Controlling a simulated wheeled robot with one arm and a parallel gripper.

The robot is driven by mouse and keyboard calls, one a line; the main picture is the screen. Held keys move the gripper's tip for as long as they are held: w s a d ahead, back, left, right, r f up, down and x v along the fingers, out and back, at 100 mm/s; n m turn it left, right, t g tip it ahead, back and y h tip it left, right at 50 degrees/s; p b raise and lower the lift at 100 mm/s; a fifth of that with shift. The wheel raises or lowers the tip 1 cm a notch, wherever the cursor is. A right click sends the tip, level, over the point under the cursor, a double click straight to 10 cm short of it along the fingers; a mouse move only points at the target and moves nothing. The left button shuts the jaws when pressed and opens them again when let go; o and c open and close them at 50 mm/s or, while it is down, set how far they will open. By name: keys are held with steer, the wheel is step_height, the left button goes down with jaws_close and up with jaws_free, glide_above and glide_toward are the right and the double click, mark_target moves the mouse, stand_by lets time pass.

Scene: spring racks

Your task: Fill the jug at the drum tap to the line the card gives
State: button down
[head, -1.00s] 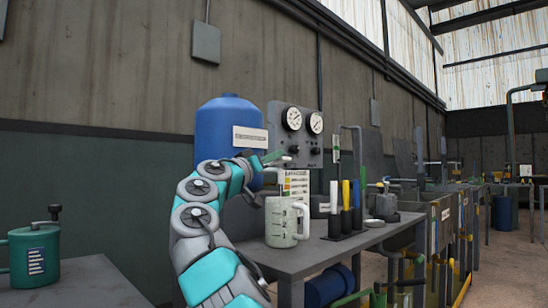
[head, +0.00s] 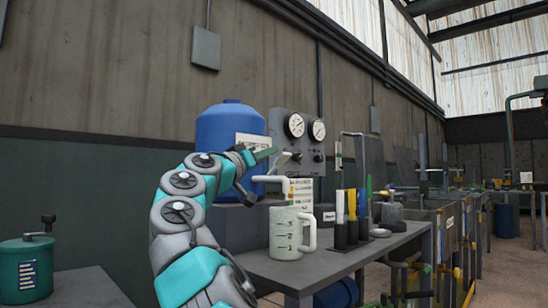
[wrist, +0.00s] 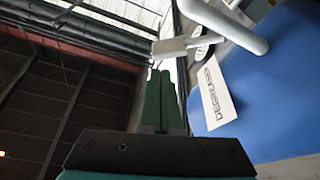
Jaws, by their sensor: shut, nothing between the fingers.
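The blue drum (head: 222,128) stands on the left of the bench with a white label; the wrist view shows it on the right (wrist: 275,95) with part of the word "DEGREAS". A pale tap spout (head: 271,179) sticks out over the translucent jug (head: 285,238). The jug stands upright on the bench, numbered marks facing me, handle to the right. I cannot make out its liquid level. The card (head: 301,190) stands behind the jug, too small to read. My gripper (head: 272,152) is shut and empty, raised by the tap's grey lever (wrist: 180,46).
A panel with two gauges (head: 298,130) stands behind the tap. A rack of coloured-handled tools (head: 350,222) is on the bench (head: 330,262) right of the jug. A green can (head: 25,268) stands on a separate table at the left.

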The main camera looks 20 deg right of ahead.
steer(key=b+v, duration=0.1)
steer(key=v, duration=0.6)
steer(key=shift+f, duration=0.1)
stand_by(0.4)
